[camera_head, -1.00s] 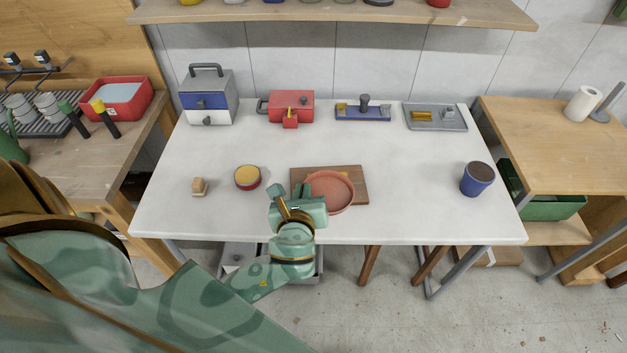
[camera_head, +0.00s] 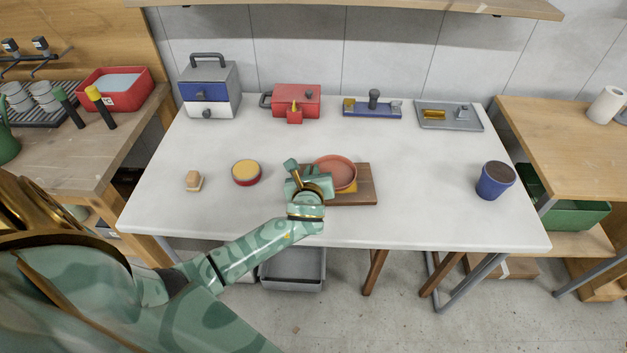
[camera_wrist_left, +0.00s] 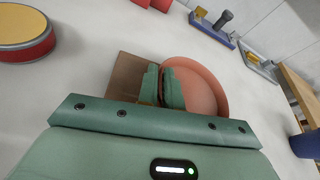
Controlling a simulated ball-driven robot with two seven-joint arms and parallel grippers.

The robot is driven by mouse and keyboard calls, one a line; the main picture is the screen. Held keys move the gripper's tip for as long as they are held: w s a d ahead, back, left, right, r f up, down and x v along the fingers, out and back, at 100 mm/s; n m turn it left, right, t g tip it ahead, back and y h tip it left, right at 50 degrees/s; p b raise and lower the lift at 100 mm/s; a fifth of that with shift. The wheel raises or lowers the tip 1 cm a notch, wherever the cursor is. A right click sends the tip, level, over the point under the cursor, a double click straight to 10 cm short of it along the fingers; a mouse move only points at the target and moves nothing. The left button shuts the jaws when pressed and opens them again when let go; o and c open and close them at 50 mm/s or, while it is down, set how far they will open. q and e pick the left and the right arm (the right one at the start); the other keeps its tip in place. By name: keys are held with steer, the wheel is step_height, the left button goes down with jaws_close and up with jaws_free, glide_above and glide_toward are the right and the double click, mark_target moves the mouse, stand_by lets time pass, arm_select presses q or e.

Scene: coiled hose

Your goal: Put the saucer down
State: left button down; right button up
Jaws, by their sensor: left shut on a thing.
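The saucer (camera_head: 336,170) is a round terracotta-coloured dish with a raised rim. My left gripper (camera_head: 314,184) is shut on its near left edge. In the left wrist view, the fingers (camera_wrist_left: 162,86) pinch the rim of the saucer (camera_wrist_left: 208,84). The saucer overlaps the back of a brown wooden board (camera_head: 364,192) and reaches past its far edge. A yellow piece (camera_head: 350,189) shows on the board, partly hidden under the saucer. I cannot tell whether the saucer touches anything below it. My right gripper is not in view.
On the white table (camera_head: 430,180), a yellow-topped red tin (camera_head: 246,173) and a small wooden block (camera_head: 194,181) stand left of the board. A blue cup (camera_head: 495,181) stands far right. A red box (camera_head: 296,100) and blue fixture (camera_head: 372,107) stand behind.

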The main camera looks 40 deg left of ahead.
arm_select(q)
step_height(320, 180, down, 2)
steer(key=shift+f+b, duration=0.2)
steer(key=shift+b, duration=0.1)
steer(key=shift+r, duration=0.2)
steer(key=shift+f, duration=0.1)
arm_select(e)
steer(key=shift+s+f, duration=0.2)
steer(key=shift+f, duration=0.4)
arm_select(q)
steer(key=c, duration=1.6)
jaws_free()
steer(key=shift+o, duration=0.2)
steer(key=shift+s+d+r+p, duration=0.2)
steer(key=shift+s+r+p, duration=0.05)
steer(key=shift+p, duration=0.05)
steer(key=p+v, duration=0.3)
steer(key=v, duration=0.7)
steer(key=shift+s+r, duration=0.1)
steer(key=shift+s, duration=0.05)
steer(key=shift+s+d+r, duration=0.1)
steer(key=shift+s+d, duration=0.2)
steer(key=shift+s, duration=0.15)
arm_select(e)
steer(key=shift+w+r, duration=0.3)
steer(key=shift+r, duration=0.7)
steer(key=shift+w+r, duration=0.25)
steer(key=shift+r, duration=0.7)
